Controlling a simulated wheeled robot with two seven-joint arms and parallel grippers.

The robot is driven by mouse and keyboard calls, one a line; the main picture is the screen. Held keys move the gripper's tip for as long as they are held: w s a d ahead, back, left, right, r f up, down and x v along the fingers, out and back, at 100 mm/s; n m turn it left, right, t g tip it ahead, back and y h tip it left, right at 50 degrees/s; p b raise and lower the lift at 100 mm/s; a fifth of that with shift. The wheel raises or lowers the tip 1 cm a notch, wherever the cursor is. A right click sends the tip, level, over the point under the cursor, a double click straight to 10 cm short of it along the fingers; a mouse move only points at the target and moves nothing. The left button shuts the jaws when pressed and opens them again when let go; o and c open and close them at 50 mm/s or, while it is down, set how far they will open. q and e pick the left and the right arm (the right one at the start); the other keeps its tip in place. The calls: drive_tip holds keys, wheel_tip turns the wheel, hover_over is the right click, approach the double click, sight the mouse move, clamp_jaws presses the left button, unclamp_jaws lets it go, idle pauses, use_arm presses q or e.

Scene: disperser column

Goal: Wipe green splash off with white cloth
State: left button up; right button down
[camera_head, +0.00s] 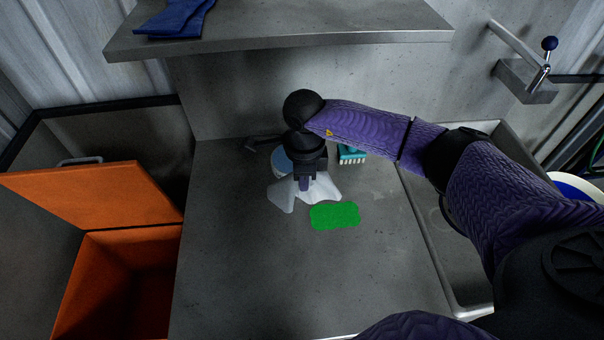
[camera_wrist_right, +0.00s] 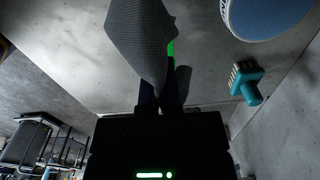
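The green splash (camera_head: 334,215) is a flat, bright green patch on the grey counter. The white cloth (camera_head: 284,193) hangs in folds from my right gripper (camera_head: 305,184), just left of and behind the splash. In the right wrist view the cloth (camera_wrist_right: 138,38) is pinched between the dark fingers of the gripper (camera_wrist_right: 163,92), and a thin sliver of green shows beside it. I cannot tell whether the cloth's lower edge touches the counter. My left gripper is not in view.
A blue round item (camera_head: 281,160) and a teal brush (camera_head: 351,155) stand behind the cloth. An orange bin (camera_head: 95,195) with a raised lid is at left. A sink (camera_head: 462,290) lies at right. A shelf (camera_head: 280,28) overhangs the back. The front counter is clear.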

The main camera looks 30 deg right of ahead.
sight(303, 211)
wheel_tip(303, 211, down, 7)
drive_tip(key=b, duration=0.5)
drive_tip(key=shift+f, duration=0.15)
drive_tip(key=shift+w, duration=0.1)
unclamp_jaws()
drive_tip(key=shift+f+b, duration=0.85)
drive_tip(key=shift+f, duration=0.25)
clamp_jaws()
drive_tip(key=shift+r, duration=0.1)
idle(0.3)
